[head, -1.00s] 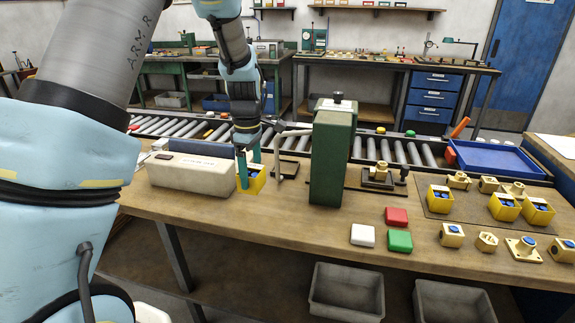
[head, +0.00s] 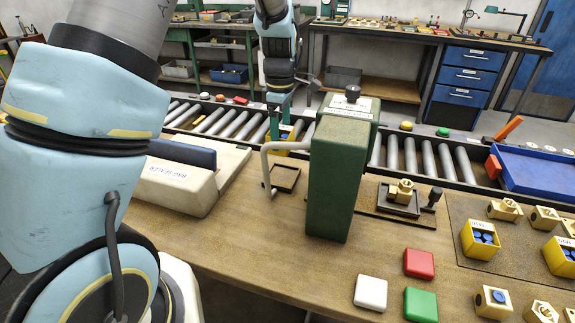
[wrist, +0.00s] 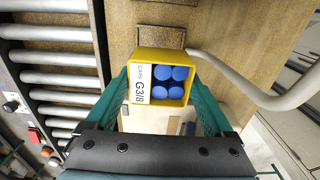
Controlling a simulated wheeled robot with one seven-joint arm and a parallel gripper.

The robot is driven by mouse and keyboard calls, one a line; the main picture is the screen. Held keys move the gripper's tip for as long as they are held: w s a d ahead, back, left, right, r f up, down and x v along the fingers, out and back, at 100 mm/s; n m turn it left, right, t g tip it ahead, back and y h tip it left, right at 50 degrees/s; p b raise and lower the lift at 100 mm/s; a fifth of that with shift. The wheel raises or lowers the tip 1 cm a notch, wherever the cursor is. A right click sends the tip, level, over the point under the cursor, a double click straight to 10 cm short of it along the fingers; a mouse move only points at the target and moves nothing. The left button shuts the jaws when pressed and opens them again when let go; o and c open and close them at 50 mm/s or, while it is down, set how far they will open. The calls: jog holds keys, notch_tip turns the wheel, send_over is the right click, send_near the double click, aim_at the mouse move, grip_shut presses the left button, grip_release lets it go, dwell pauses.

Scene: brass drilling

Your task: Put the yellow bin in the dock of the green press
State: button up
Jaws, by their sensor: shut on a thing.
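The yellow bin (head: 298,129) is held between my gripper's teal fingers in the head view, partly hidden behind the press's grey handle. In the wrist view the yellow bin (wrist: 187,57) shows several blue caps and a white "G3/8" label, with my gripper (wrist: 163,95) shut on it. The green press (head: 340,180) stands on the bench to its right. A dark-rimmed square dock (head: 284,178) lies left of the press, beside the grey handle, and looks empty. The bin appears beyond the dock, near the conveyor; its height is hard to tell.
The press's handle (wrist: 250,92) curves close to the bin's right in the wrist view. A roller conveyor (head: 225,122) runs behind. A cream bag sealer (head: 185,185) stands left. A fixture with a brass part (head: 401,192) is right of the press; red, white and green blocks lie in front.

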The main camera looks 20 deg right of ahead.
notch_tip(320, 180, down, 10)
jog(key=p, duration=0.2)
jog(key=shift+w+d+r+p, duration=0.1)
jog(key=shift+p, duration=0.3)
jog(key=o, duration=1.2)
jog(key=shift+c, duration=0.2)
